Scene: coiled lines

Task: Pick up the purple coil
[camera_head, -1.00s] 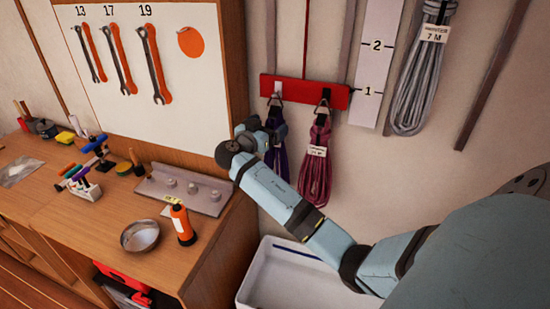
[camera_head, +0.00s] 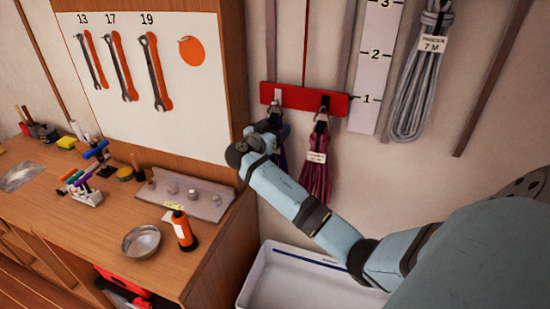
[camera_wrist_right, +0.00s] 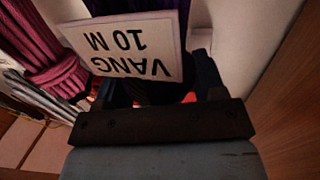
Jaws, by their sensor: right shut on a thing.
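The purple coil (camera_head: 282,159) is at the left hook of the red rack (camera_head: 290,97), mostly hidden behind my right gripper (camera_head: 268,132). I cannot tell whether its loop still bears on the hook. In the right wrist view, dark purple cord (camera_wrist_right: 140,6) shows behind a white tag (camera_wrist_right: 125,45) reading VANG 10 M, upside down. The right gripper is shut on the purple coil, near its top; the tag hides much of the fingers. My left gripper is not in view.
A maroon coil (camera_head: 317,170) hangs close by on the right hook. A grey coil (camera_head: 420,80) hangs further right. A white bin (camera_head: 300,278) stands below. The workbench (camera_head: 95,235) with a bowl (camera_head: 141,241) and orange bottle (camera_head: 182,228) is left.

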